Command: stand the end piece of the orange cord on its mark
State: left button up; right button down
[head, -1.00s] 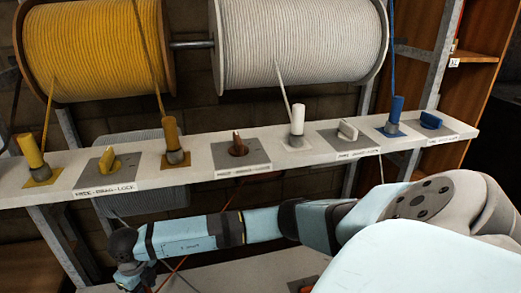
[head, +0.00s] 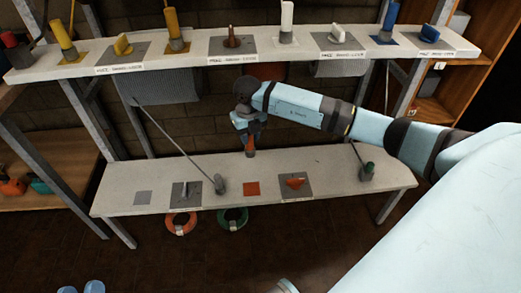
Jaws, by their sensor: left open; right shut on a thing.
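My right gripper (head: 250,128) comes in from the right and points down over the lower shelf (head: 330,165). It is shut on the orange end piece (head: 250,144), which hangs roughly upright. The orange square mark (head: 251,189) lies bare on the shelf, below and nearer to me than the piece. The piece looks to be above the shelf; the exact gap is hard to tell. The run of the orange cord is not clear. My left gripper (head: 80,288) shows only as two light blue fingertips, apart, at the bottom left edge; nothing shows between them.
Left of the mark stand a grey end piece (head: 220,184) with a taut grey cord and a switch plate (head: 186,196). The upper shelf (head: 290,57) carries several pieces.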

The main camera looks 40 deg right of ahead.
aim_at(250, 152)
notch_tip(250, 152, down, 7)
jog(key=shift+f+b, duration=0.1)
jog(key=shift+b, duration=0.95)
pick_arm(q)
jog(key=shift+w+d+f+m+g+h+b, duration=0.1)
jog(key=shift+d+f+m+g+h+b, duration=0.25)
jog(key=shift+f+b, duration=0.55)
jog(key=shift+w+d+f+m+g+h+b, duration=0.15)
jog(key=shift+d+f+g+h+b, duration=0.3)
jog(key=shift+b, duration=0.6)
pick_arm(e)
jog(key=shift+f, duration=6.25)
pick_arm(q)
jog(key=shift+s+f, duration=0.1)
jog(key=shift+f, duration=0.15)
pick_arm(e)
jog(key=shift+f, duration=0.1)
jog(key=c, duration=0.9)
grip_release()
jog(key=shift+c, duration=0.2)
jog(key=shift+o, duration=0.3)
notch_tip(250, 152, up, 12)
jog(key=p, duration=0.4)
pick_arm(q)
notch_tip(250, 152, up, 6)
jog(key=t, duration=0.3)
jog(key=shift+s+a+n, duration=0.15)
jog(key=shift+a+n, duration=0.05)
jog(key=shift+n, duration=0.1)
